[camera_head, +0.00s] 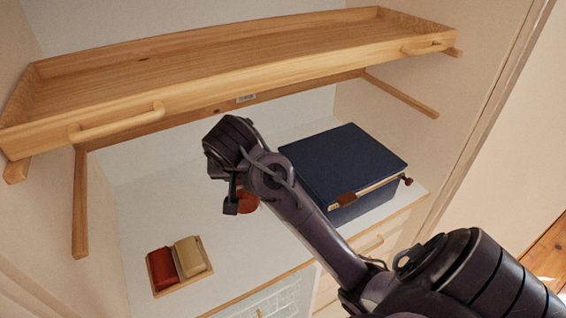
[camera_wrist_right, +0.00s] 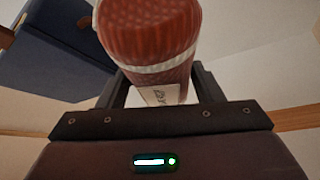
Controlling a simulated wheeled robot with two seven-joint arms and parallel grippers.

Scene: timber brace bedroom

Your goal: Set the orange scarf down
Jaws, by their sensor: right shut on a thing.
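My right gripper (camera_head: 236,204) is shut on the orange scarf, a rolled orange-red knit bundle (camera_wrist_right: 155,35) with a pale band and a white tag. In the head view only a small part of the scarf (camera_head: 248,202) shows behind the gripper, above the white surface; whether it touches the surface cannot be told. In the right wrist view the scarf stands between the two fingers (camera_wrist_right: 163,88). My left gripper is not in view.
A small wooden tray (camera_head: 180,287) with a red roll (camera_head: 162,262) and a beige roll (camera_head: 190,256) lies on the white surface (camera_head: 140,215). A dark blue box (camera_head: 345,160) stands at right. A wooden pull-out shelf (camera_head: 230,62) with handles hangs above. White surface between tray and box is clear.

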